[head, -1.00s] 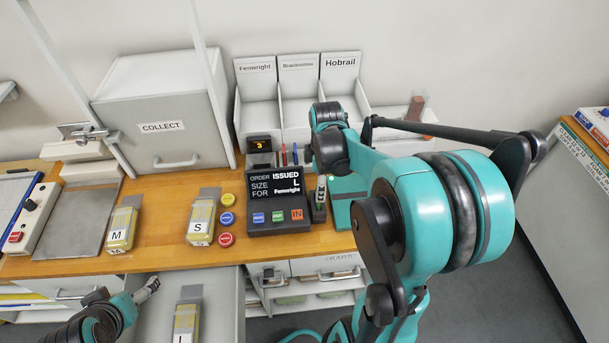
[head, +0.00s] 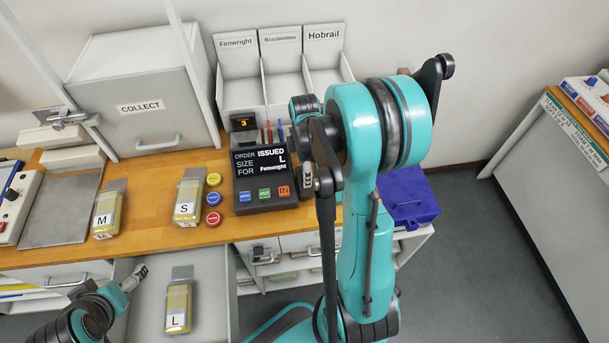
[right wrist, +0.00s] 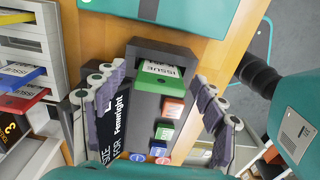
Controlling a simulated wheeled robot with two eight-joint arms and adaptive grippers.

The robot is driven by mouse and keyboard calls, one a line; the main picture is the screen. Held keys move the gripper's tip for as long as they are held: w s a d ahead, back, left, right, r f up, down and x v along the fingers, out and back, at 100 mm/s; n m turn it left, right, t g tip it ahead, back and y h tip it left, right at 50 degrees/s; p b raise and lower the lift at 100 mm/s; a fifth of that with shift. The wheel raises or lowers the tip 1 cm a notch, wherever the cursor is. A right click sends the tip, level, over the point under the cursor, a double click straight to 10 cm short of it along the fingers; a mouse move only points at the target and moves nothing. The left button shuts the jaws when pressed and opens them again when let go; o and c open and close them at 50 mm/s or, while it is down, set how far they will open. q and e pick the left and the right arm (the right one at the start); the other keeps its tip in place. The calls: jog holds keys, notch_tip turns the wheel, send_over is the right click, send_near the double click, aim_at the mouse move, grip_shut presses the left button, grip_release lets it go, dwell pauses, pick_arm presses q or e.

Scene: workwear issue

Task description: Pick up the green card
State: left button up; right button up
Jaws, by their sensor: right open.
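In the right wrist view the green card (right wrist: 161,84), with a white label reading ISSUE, stands in a dark grey holder (right wrist: 180,60). My right gripper (right wrist: 160,75) is open, with one finger on each side of the card and a gap showing on both sides.
The order terminal (head: 262,178) stands beside the holder, with coloured buttons (head: 213,198) to its left. Yellow packs marked S (head: 188,200), M (head: 108,212) and L (head: 178,305) lie nearby. A blue box (head: 412,200) stands right of my arm.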

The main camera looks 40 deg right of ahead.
jog(key=c, duration=1)
jog(key=shift+c, duration=0.2)
